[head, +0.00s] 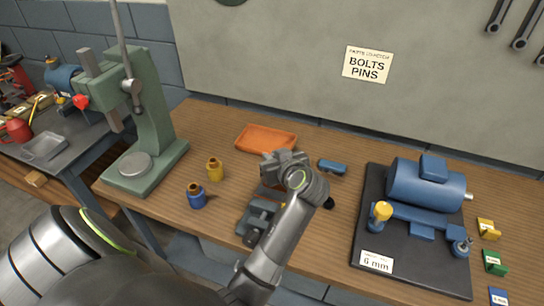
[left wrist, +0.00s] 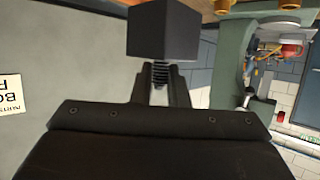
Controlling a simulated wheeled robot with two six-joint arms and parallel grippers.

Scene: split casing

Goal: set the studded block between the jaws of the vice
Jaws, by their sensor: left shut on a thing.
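My left gripper (head: 279,168) is above the workbench, just behind the vice (head: 262,216). In the left wrist view its fingers (left wrist: 165,82) are shut on a dark block (left wrist: 162,32), which I take to be the studded block. No studs can be made out on the face that shows. In the head view my wrist and gripper cover most of what is held. The grey vice stands at the bench's front edge, partly hidden by my left arm. The gap between its jaws cannot be seen clearly. My right gripper is not in view.
A blue motor casing (head: 418,186) on a black board (head: 372,228) is right.

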